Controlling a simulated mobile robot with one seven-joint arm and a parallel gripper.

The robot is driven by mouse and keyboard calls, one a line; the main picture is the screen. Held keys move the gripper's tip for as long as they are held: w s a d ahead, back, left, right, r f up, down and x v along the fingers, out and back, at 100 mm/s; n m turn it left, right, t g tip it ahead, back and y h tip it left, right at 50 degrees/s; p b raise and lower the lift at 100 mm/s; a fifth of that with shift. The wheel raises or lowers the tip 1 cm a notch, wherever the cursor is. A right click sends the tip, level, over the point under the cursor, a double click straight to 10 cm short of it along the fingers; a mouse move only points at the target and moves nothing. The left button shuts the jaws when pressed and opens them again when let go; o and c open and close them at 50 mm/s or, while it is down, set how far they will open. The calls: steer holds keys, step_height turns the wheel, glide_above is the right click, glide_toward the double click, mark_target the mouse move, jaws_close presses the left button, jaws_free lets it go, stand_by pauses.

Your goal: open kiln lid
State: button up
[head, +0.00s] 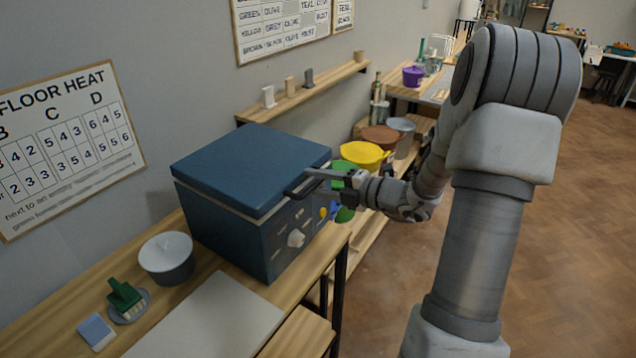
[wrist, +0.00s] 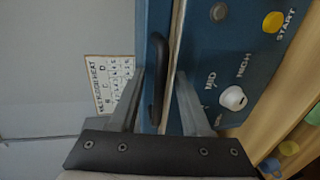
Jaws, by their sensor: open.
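The blue kiln (head: 262,243) stands on the wooden bench with its lid (head: 245,162) down on the body. A dark bar handle (head: 298,191) sticks out from the lid's front edge. In the wrist view the handle (wrist: 157,70) lies between the two fingers of my gripper (wrist: 161,82). The fingers are apart, with space on both sides of the handle. In the head view my gripper (head: 318,182) is at the handle, coming from the right. Whether a finger touches the handle cannot be told. The kiln front has a white knob (wrist: 233,98) and a yellow START button (wrist: 273,22).
A wall shelf (head: 305,90) runs behind the kiln. Yellow (head: 362,155) and brown buckets stand beyond it. Floor at right is clear.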

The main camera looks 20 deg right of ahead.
jaws_close()
stand_by(1.4)
